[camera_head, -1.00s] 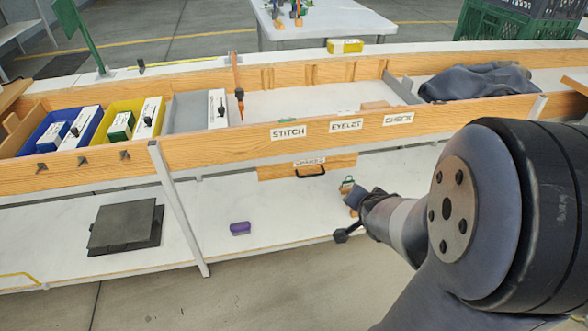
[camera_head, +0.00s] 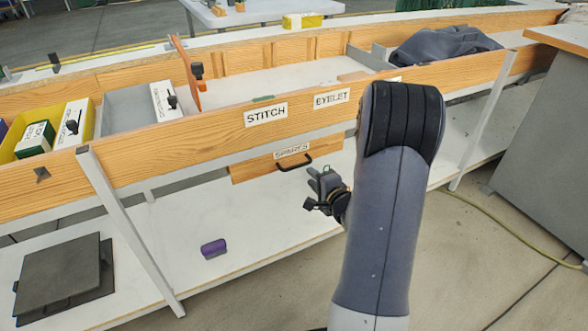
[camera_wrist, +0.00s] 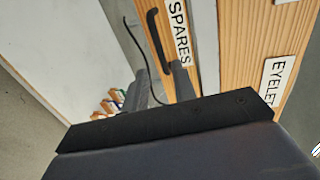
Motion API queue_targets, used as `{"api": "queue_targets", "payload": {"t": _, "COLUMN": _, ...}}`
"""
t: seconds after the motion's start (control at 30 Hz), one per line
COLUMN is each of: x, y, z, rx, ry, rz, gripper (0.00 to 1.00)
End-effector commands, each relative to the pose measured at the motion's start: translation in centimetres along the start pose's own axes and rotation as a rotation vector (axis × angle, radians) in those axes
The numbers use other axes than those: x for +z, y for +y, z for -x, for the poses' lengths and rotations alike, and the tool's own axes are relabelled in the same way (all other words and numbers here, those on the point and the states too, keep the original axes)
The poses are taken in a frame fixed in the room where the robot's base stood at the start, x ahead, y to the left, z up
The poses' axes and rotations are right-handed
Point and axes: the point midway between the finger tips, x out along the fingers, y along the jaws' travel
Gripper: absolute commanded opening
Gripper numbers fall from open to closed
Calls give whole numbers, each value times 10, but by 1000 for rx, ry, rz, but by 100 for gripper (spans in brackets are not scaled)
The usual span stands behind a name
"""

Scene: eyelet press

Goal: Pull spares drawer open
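The spares drawer (camera_head: 243,171) is a wooden front under the bench, with a "SPARES" label and a black bar handle (camera_head: 294,164). It looks shut. In the wrist view the drawer front (camera_wrist: 208,50) stands sideways, with its handle (camera_wrist: 157,42) near the top centre. My gripper (camera_head: 322,180) is just right of the handle in the head view, apart from it. In the wrist view my gripper (camera_wrist: 162,80) shows two dark fingers with a gap between them, nothing held. The handle lies beyond the fingertips.
A purple block (camera_head: 213,248) and a dark flat box (camera_head: 62,278) lie on the lower shelf (camera_head: 170,215). A slanting white bench leg (camera_head: 128,235) stands left of the drawer. A grey cabinet (camera_head: 535,130) stands at right. The floor in front is clear.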

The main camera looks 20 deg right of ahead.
Motion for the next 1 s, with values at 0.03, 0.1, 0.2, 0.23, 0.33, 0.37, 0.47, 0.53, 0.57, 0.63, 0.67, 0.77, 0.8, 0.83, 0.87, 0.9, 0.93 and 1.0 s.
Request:
{"api": "queue_targets", "payload": {"t": 0.03, "x": 1, "y": 2, "z": -9, "rx": 0, "ry": -4, "rz": 3, "gripper": 26}}
{"api": "queue_targets", "payload": {"t": 0.1, "x": 2, "y": 3, "z": -22, "rx": 0, "ry": -4, "rz": 3, "gripper": 26}}
{"api": "queue_targets", "payload": {"t": 0.2, "x": 2, "y": 3, "z": -43, "rx": 0, "ry": -4, "rz": 3, "gripper": 26}}
{"api": "queue_targets", "payload": {"t": 0.23, "x": 2, "y": 3, "z": -49, "rx": -1, "ry": -3, "rz": 4, "gripper": 26}}
{"api": "queue_targets", "payload": {"t": 0.33, "x": 2, "y": 3, "z": -66, "rx": 0, "ry": -2, "rz": 2, "gripper": 26}}
{"api": "queue_targets", "payload": {"t": 0.37, "x": 1, "y": 3, "z": -71, "rx": 1, "ry": -1, "rz": 2, "gripper": 26}}
{"api": "queue_targets", "payload": {"t": 0.47, "x": 1, "y": 2, "z": -83, "rx": 1, "ry": -1, "rz": 4, "gripper": 26}}
{"api": "queue_targets", "payload": {"t": 0.53, "x": 1, "y": 2, "z": -89, "rx": 2, "ry": -1, "rz": 3, "gripper": 26}}
{"api": "queue_targets", "payload": {"t": 0.57, "x": 1, "y": 1, "z": -91, "rx": 1, "ry": 0, "rz": 3, "gripper": 26}}
{"api": "queue_targets", "payload": {"t": 0.63, "x": 1, "y": 1, "z": -93, "rx": 2, "ry": 0, "rz": 2, "gripper": 26}}
{"api": "queue_targets", "payload": {"t": 0.67, "x": 1, "y": 1, "z": -94, "rx": 2, "ry": 0, "rz": 1, "gripper": 26}}
{"api": "queue_targets", "payload": {"t": 0.77, "x": 1, "y": 0, "z": -95, "rx": 3, "ry": 1, "rz": 1, "gripper": 26}}
{"api": "queue_targets", "payload": {"t": 0.8, "x": 1, "y": 0, "z": -95, "rx": 3, "ry": 1, "rz": 1, "gripper": 26}}
{"api": "queue_targets", "payload": {"t": 0.83, "x": 1, "y": 0, "z": -95, "rx": 3, "ry": 1, "rz": 1, "gripper": 26}}
{"api": "queue_targets", "payload": {"t": 0.87, "x": 1, "y": 0, "z": -94, "rx": 3, "ry": 1, "rz": 1, "gripper": 26}}
{"api": "queue_targets", "payload": {"t": 0.9, "x": 1, "y": 0, "z": -94, "rx": 3, "ry": 1, "rz": 1, "gripper": 26}}
{"api": "queue_targets", "payload": {"t": 0.93, "x": 1, "y": 0, "z": -94, "rx": 3, "ry": 1, "rz": 2, "gripper": 24}}
{"api": "queue_targets", "payload": {"t": 1.0, "x": 1, "y": 0, "z": -94, "rx": 3, "ry": 1, "rz": 2, "gripper": 19}}
